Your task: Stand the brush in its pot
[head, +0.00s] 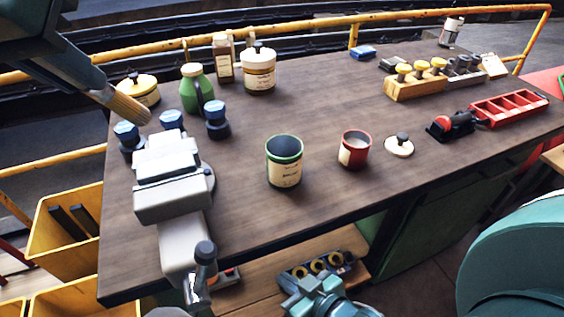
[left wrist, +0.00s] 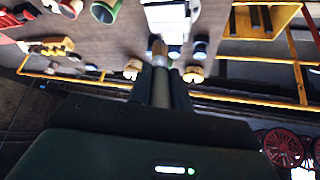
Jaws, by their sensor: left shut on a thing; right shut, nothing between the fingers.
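My left gripper (head: 68,48) is at the upper left of the head view, shut on the brush (head: 125,104). The brush has a grey shaft and tan bristles, tilted down to the right above the far left part of the bench. In the left wrist view the brush (left wrist: 158,60) points out from between the fingers (left wrist: 161,90). The brush pot (head: 285,172), cream-labelled with a green rim, stands upright at mid-bench, well right of the brush; its inside looks dark.
A grey vice (head: 172,185) and blue-capped jars (head: 217,115) stand between brush and pot. A green bottle (head: 196,92) and cream tins (head: 258,72) stand behind. A red pot (head: 354,150) and its lid (head: 399,145) sit right of the brush pot. Bench behind the pot is clear.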

